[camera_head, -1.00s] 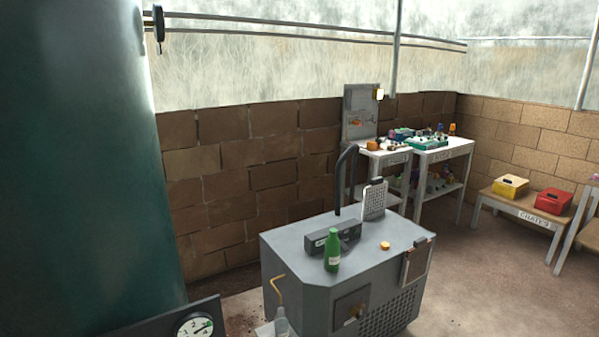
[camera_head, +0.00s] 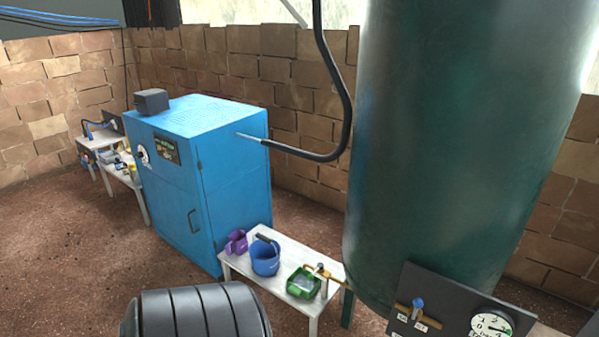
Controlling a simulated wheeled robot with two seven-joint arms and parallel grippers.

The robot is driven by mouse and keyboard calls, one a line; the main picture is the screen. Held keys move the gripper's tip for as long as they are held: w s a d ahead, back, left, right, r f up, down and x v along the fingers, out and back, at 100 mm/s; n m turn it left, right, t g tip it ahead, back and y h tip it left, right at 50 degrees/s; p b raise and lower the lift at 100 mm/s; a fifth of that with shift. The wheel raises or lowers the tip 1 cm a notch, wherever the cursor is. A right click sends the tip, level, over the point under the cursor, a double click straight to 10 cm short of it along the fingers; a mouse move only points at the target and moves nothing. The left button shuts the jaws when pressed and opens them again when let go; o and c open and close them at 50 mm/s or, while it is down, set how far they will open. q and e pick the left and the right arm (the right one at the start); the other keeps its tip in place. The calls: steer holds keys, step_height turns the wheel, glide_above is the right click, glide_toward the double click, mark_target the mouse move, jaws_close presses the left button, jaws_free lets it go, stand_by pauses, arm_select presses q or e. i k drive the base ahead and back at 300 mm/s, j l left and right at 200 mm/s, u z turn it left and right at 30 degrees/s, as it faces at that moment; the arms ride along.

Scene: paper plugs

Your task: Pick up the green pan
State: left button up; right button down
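The green pan (camera_head: 304,282) is a small open-topped green container with a pale inside. It stands near the right end of a low white bench (camera_head: 276,288), to the left of the large dark green tank. A brass tap (camera_head: 322,271) sticks out from the tank side close beside and above it. A blue bucket (camera_head: 265,257) and a purple scoop-like container (camera_head: 236,242) stand to its left on the same bench. Neither of my grippers is in the view.
The dark green tank (camera_head: 440,150) fills the right, with a gauge panel (camera_head: 455,305) at its foot. A blue cabinet (camera_head: 200,170) stands behind the bench. A black ribbed barrel (camera_head: 196,312) is in the front. Brown floor (camera_head: 70,250) is clear at left.

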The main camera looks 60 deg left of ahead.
mark_target(298, 283)
steer(key=u, duration=2)
